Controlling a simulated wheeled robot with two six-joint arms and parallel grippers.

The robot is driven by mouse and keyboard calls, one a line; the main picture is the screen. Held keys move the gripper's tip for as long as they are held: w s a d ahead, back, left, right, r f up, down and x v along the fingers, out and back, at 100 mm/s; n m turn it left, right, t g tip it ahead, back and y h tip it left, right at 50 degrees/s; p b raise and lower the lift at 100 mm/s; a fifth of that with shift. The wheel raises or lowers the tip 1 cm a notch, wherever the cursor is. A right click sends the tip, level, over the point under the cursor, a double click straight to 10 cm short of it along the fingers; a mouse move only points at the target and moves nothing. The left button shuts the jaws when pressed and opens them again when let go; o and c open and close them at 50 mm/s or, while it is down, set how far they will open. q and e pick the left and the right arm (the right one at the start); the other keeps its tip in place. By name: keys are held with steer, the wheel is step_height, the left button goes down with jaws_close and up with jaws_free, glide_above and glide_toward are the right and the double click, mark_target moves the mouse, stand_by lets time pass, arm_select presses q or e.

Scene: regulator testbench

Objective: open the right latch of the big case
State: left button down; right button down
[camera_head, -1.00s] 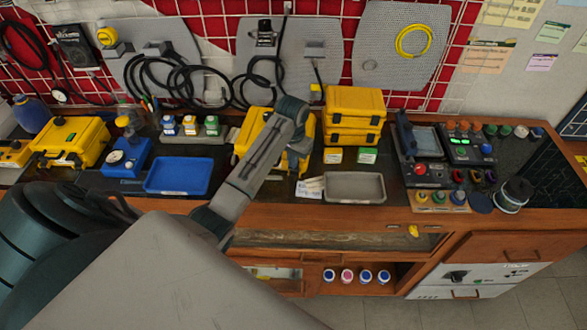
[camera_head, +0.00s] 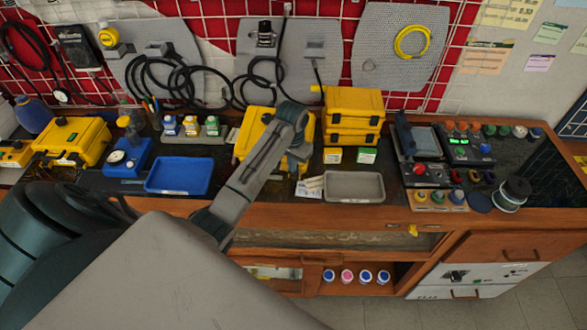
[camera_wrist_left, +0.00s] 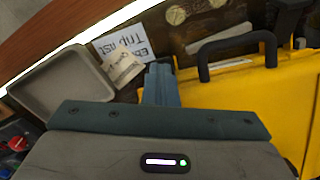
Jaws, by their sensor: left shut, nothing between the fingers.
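A large yellow case (camera_head: 244,137) lies on the bench, partly hidden behind my left arm in the head view. In the left wrist view the yellow case (camera_wrist_left: 232,88) fills the right side, with its black handle (camera_wrist_left: 236,44) raised in an arch. My left gripper (camera_head: 299,166) is at the right front part of this case. Its shut, empty fingers (camera_wrist_left: 160,76) show beside the handle in the wrist view, close to the case edge. I cannot tell whether they touch the case. The right latch is not discernible; my gripper may cover it. My right gripper is not in view.
A grey tray (camera_head: 354,199) and paper labels (camera_head: 309,187) lie right of the gripper. Stacked yellow cases (camera_head: 353,100) stand close on the right. A blue tray (camera_head: 178,190) and another yellow case (camera_head: 88,133) are to the left.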

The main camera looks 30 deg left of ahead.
arm_select(q)
steer(key=shift+s+d+f, duration=0.15)
steer(key=shift+s+f, duration=0.6)
steer(key=shift+f, duration=0.2)
steer(key=shift+w+f, duration=0.15)
steer(key=shift+f, duration=0.15)
steer(key=shift+s+d+f, duration=0.15)
steer(key=shift+s+f, duration=0.1)
steer(key=shift+s, duration=0.35)
steer(key=shift+w+f, duration=0.1)
steer(key=shift+w, duration=0.1)
steer(key=shift+s+d+r, duration=0.25)
steer(key=shift+s+r, duration=0.45)
steer(key=shift+r, duration=0.25)
